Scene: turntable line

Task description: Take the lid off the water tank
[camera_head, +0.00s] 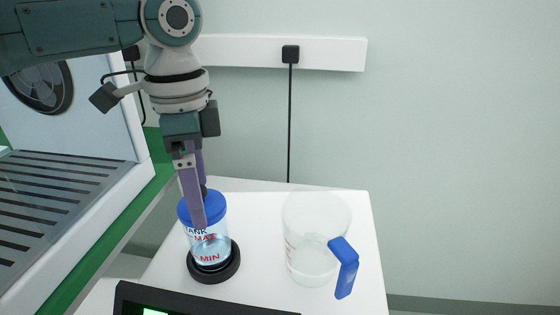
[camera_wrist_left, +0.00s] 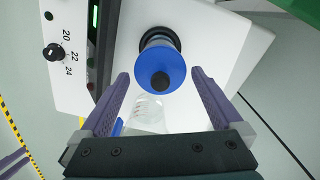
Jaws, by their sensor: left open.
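The water tank (camera_head: 208,245) is a clear cylinder marked TANK, MAX and MIN, upright in a black ring base on the white table. Its blue lid (camera_head: 215,207) is on top, partly hidden by my gripper. In the left wrist view the lid (camera_wrist_left: 162,72) shows from above with a black knob (camera_wrist_left: 160,82) at its middle. My left gripper (camera_head: 200,205) points down at the lid from above. In the left wrist view its purple fingers (camera_wrist_left: 158,80) are wide apart, with the lid between and beyond their tips and nothing held.
A clear jug (camera_head: 313,240) with a blue handle stands right of the tank on the white table (camera_head: 350,208). A dark-framed panel (camera_head: 190,304) stands at the front. A slatted machine (camera_head: 60,190) with a green edge is at left.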

